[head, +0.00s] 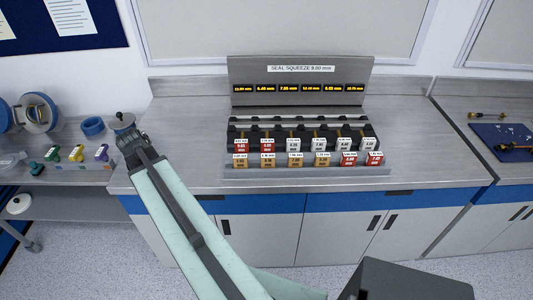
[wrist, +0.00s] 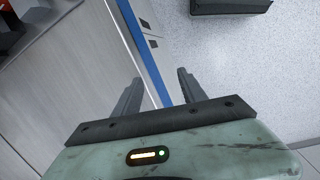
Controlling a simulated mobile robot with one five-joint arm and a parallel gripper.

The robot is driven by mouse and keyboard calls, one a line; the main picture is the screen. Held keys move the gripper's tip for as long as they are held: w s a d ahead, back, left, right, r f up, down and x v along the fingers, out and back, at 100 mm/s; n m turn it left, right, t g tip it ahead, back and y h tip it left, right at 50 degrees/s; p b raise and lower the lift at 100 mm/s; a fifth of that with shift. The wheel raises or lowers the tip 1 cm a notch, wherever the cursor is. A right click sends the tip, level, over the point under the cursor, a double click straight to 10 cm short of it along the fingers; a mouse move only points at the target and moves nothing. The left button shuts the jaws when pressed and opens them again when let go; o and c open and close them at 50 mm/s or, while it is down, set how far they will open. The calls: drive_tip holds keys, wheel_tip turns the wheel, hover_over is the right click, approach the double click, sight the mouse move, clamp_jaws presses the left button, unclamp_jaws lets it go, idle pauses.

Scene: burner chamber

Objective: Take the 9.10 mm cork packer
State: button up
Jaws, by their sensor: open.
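Two rows of small labelled blocks stand in a dark stepped rack (head: 230,131) on the grey counter. The back row has red blocks (head: 267,147) at the left and white blocks (head: 317,145) to their right. The front row has tan blocks (head: 267,161) and, at the right, red blocks (head: 374,159). The labels are too small to read surely, so I cannot tell which is the 9.10 mm cork packer. My gripper (head: 130,138) is left of the rack, apart from it. In the wrist view its fingers (wrist: 160,75) are spread and empty.
A grey panel (head: 300,77) behind the rack reads "SEAL SQUEEZE 9.00 mm" above several lit size displays. The counter (head: 190,120) between gripper and rack is clear. A blue mat (head: 510,141) lies far right.

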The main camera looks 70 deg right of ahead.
drive_tip(key=s+d+r+n+g+p, duration=0.1)
drive_tip(key=s+d+r+p, duration=0.35)
drive_tip(key=s+d, duration=1)
drive_tip(key=n+g+p, duration=0.1)
drive_tip(key=g, duration=0.1)
approach(268, 155)
wheel_tip(268, 155, down, 2)
drive_tip(key=b+x, duration=0.3)
drive_tip(key=shift+s+d+f, duration=0.2)
drive_tip(key=shift+d+f, duration=0.05)
drive_tip(key=shift+f, duration=0.05)
drive_tip(key=b+x, duration=0.4)
drive_tip(key=x, duration=0.1)
drive_tip(key=shift+s+a+b, duration=0.25)
drive_tip(key=shift+b, duration=0.05)
drive_tip(key=shift+r, duration=0.15)
clamp_jaws()
